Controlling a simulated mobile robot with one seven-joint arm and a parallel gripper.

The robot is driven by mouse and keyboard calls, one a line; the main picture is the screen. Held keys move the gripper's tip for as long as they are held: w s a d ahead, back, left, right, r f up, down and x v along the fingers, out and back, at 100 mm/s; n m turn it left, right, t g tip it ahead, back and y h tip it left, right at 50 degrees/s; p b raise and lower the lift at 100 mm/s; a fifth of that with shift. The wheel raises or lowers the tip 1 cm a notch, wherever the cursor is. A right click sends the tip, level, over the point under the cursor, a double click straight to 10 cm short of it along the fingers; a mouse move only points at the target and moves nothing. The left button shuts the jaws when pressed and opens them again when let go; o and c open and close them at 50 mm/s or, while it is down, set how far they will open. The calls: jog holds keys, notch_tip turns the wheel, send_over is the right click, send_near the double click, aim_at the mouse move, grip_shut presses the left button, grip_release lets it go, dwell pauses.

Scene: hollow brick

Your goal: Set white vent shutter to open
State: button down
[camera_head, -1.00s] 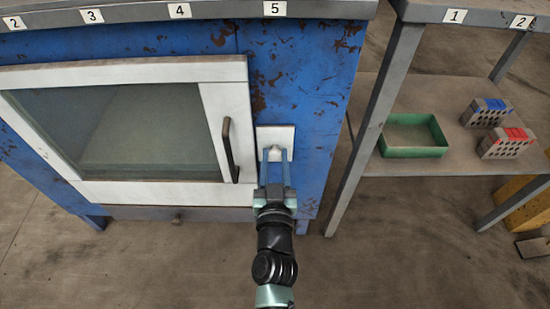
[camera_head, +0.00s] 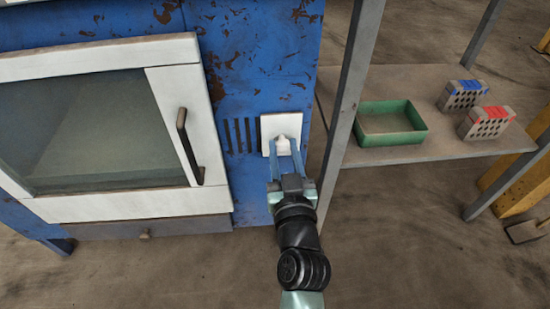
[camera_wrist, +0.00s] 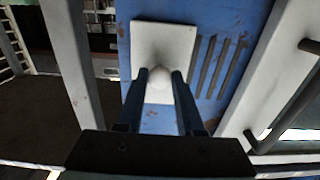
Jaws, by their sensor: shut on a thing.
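The white vent shutter (camera_head: 270,124) is a square plate with a pale knob (camera_head: 283,141) on the blue oven front, right of the door. Several dark vent slots (camera_head: 238,136) show uncovered to the left of the plate. In the wrist view the shutter (camera_wrist: 172,34) stands upright ahead, with the slots (camera_wrist: 216,62) bare on its right. My gripper (camera_head: 285,150) reaches up from below, its two blue fingers shut on the knob, one on each side. In the wrist view the fingers (camera_wrist: 159,80) partly hide the knob and the lower plate.
The white-framed oven door (camera_head: 150,205) with a black handle (camera_head: 186,146) is left of the slots. A grey table leg (camera_head: 352,105) stands close to the right of my gripper. A shelf behind it holds a green tray (camera_head: 418,134), a blue-marked brick (camera_head: 462,96) and a red-marked brick (camera_head: 488,123).

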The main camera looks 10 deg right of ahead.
jog(key=shift+d, duration=0.35)
jog(key=c, duration=0.5)
grip_release()
jog(key=shift+c, duration=0.2)
jog(key=shift+a, duration=0.1)
jog(key=shift+s, duration=0.1)
jog(key=shift+s, duration=0.25)
jog(key=s, duration=1.2)
jog(key=shift+s, duration=0.15)
